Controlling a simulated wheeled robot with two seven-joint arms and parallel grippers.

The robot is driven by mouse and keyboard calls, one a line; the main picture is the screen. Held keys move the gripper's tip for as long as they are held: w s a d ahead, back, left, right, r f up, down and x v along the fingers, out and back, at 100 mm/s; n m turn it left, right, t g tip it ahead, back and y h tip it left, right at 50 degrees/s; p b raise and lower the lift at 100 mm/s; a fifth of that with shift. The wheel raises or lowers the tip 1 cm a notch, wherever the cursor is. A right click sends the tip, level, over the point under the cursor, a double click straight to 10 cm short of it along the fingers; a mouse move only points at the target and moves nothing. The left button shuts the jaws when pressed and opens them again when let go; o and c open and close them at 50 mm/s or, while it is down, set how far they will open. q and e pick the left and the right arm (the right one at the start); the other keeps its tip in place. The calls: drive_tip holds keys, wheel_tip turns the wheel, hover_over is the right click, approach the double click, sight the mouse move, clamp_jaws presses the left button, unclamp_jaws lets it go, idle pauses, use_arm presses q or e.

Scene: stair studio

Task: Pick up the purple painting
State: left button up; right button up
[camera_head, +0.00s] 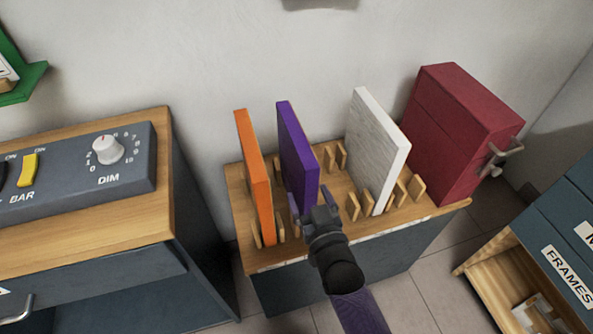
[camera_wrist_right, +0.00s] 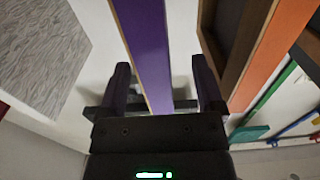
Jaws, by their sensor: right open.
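The purple painting (camera_head: 297,155) is a thin upright panel standing in a slotted wooden rack (camera_head: 340,226), between an orange panel and a white one. My right gripper (camera_head: 311,200) is at its front edge, open. In the right wrist view the purple painting (camera_wrist_right: 150,50) runs between the two spread fingers of the gripper (camera_wrist_right: 160,72), with a visible gap on each side. The painting's lower front part is hidden behind the gripper in the head view. My left gripper is not in view.
The orange panel (camera_head: 254,175) stands close on the left and the white panel (camera_head: 375,150) on the right. A dark red box (camera_head: 460,125) stands at the rack's right end. A control panel with a dial (camera_head: 107,150) is on the left cabinet. A wall is behind.

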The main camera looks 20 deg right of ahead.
sight(296, 172)
drive_tip(key=w+b, duration=0.1)
drive_tip(key=w, duration=0.3)
drive_tip(key=shift+w+d+f+b, duration=0.2)
drive_tip(key=shift+w+b, duration=0.05)
drive_tip(key=shift+b, duration=0.1)
drive_tip(key=c, duration=0.9)
clamp_jaws()
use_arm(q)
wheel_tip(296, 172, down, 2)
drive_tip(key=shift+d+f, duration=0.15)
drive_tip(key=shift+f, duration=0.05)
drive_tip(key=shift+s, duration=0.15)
